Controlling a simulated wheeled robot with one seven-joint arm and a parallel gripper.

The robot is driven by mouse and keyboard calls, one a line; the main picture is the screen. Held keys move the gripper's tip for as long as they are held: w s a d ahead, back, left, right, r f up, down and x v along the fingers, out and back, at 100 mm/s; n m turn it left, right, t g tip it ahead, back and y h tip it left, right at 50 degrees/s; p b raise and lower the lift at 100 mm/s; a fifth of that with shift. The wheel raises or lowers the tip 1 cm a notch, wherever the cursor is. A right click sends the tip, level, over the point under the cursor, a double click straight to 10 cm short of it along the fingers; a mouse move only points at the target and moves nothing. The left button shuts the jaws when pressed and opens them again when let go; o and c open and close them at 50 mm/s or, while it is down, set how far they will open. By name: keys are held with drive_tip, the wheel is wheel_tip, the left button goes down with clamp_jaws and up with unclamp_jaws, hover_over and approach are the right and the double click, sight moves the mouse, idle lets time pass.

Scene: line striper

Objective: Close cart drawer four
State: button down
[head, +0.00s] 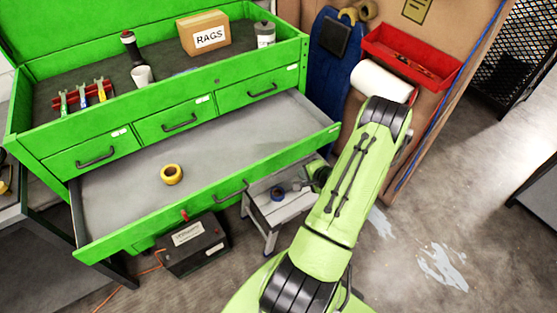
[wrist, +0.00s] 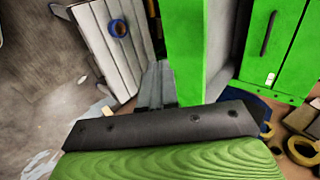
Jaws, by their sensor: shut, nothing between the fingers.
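The green cart holds a row of three shut small drawers with dark handles. Below them a wide drawer (head: 130,190) is pulled far out, its grey floor showing. A yellow tape roll (head: 172,174) lies in it. Its green front panel (wrist: 188,50) stands just right of my fingers in the wrist view. My gripper (wrist: 155,85) is shut and empty, close to the outer face of that panel; I cannot tell whether it touches. In the head view my gripper (head: 316,174) is small and partly hidden by my arm, near the right part of the drawer front.
A pale step stool (head: 280,205) with a blue tape roll (head: 277,193) stands below my gripper. A black battery box (head: 195,245) sits on the floor under the drawer. A red bin (head: 410,58) and white paper roll (head: 382,82) hang at right. Open floor lies at right.

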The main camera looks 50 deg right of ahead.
sight(282, 163)
drive_tip(key=x, duration=0.3)
drive_tip(key=w+r+x, duration=0.1)
drive_tip(key=x, duration=0.7)
drive_tip(key=shift+w+d+r, duration=0.2)
drive_tip(key=shift+w+r, duration=0.05)
drive_tip(key=shift+r, duration=0.1)
drive_tip(key=shift+w, duration=0.25)
drive_tip(key=shift+w+d+b, duration=0.1)
drive_tip(key=shift+b, duration=0.2)
